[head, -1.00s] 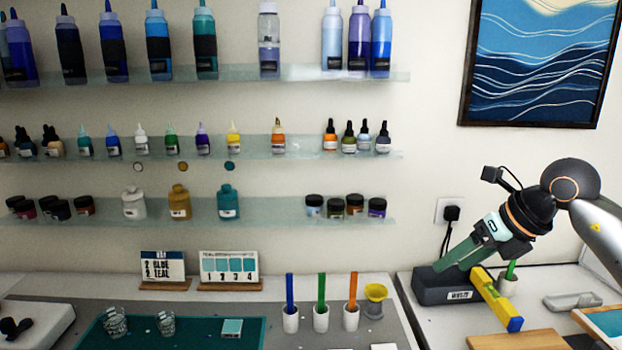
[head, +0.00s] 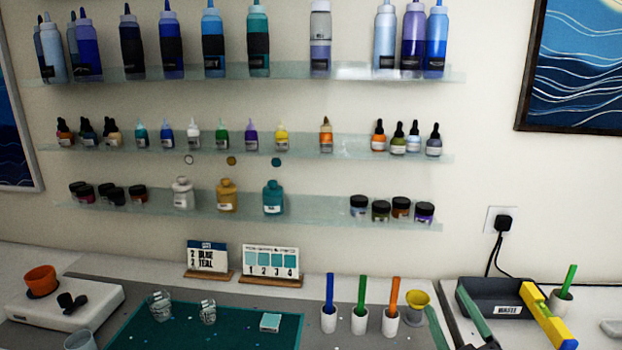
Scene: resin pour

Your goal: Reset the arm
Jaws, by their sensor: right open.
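My right gripper (head: 446,299) is at the bottom right of the head view, with its two green fingers spread apart and nothing between them. One finger shows beside the yellow funnel cup, the other in front of the left end of the black waste tray (head: 490,290). The rest of the gripper is mostly cut off by the bottom edge. My left gripper is not in view.
Cups with a blue (head: 329,293), a green (head: 362,295) and an orange stick (head: 395,297) stand left of the gripper, near a yellow funnel (head: 416,300). A teal mat (head: 240,326) holds two clear cups.

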